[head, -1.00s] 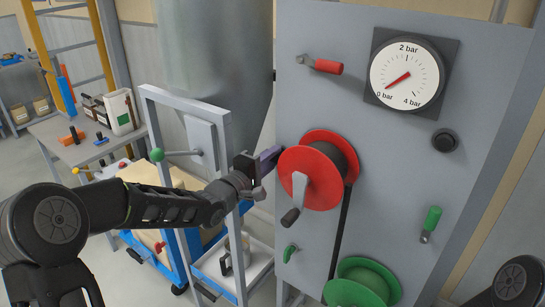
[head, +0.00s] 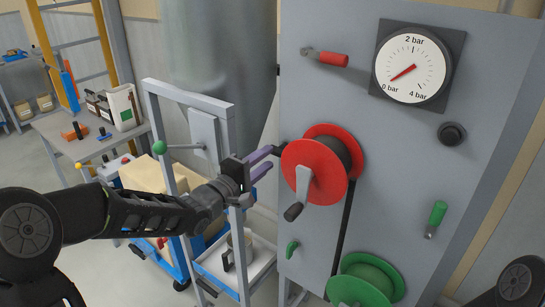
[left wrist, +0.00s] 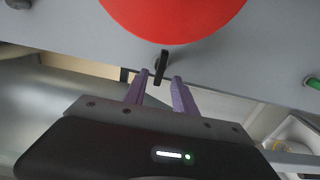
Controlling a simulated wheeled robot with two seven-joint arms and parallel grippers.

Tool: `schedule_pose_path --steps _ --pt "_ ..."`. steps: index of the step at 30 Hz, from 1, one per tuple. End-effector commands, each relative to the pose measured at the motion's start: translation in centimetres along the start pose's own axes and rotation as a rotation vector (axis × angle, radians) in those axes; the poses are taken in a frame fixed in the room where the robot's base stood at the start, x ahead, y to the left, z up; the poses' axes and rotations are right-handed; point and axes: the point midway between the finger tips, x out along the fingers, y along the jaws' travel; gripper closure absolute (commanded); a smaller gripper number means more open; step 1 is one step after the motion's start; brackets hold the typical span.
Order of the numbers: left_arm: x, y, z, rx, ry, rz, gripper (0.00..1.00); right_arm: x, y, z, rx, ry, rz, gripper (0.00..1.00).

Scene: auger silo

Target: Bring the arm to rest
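My left gripper (head: 268,160) has purple fingers and is just left of the red reel (head: 303,158) on the grey panel. Its fingers stand apart. In the left wrist view the left gripper (left wrist: 160,88) shows a gap between its fingers, with a small dark lever (left wrist: 161,66) at or just beyond the tips. I cannot tell whether a finger touches the lever. The lever's dark end (head: 281,149) shows beside the reel in the head view. The red reel fills the top of the left wrist view (left wrist: 172,15). My right gripper is out of view.
The grey panel (head: 400,170) also carries a gauge (head: 412,65) with its needle near 0 bar, a red handle (head: 333,59), a black knob (head: 452,133), a green handle (head: 438,213) and a green reel (head: 366,280). A grey frame (head: 232,190) stands close to my left forearm.

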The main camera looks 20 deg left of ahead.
Motion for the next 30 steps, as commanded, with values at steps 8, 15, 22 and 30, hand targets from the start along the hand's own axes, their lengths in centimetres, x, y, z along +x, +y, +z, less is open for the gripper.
schedule_pose_path --steps 8,15,22,30 --pt "-2.8 -0.1 0.0 -0.001 0.001 0.000 0.67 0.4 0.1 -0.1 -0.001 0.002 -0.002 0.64" --pt "-2.8 0.0 0.0 -0.001 0.001 0.000 0.67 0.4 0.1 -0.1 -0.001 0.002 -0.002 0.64" --pt "-2.8 0.0 0.0 0.012 0.000 -0.001 0.67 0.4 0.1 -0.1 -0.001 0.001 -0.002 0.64" --pt "-3.1 -2.0 -1.3 0.314 0.048 -0.074 0.67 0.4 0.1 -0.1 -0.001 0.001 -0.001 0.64"
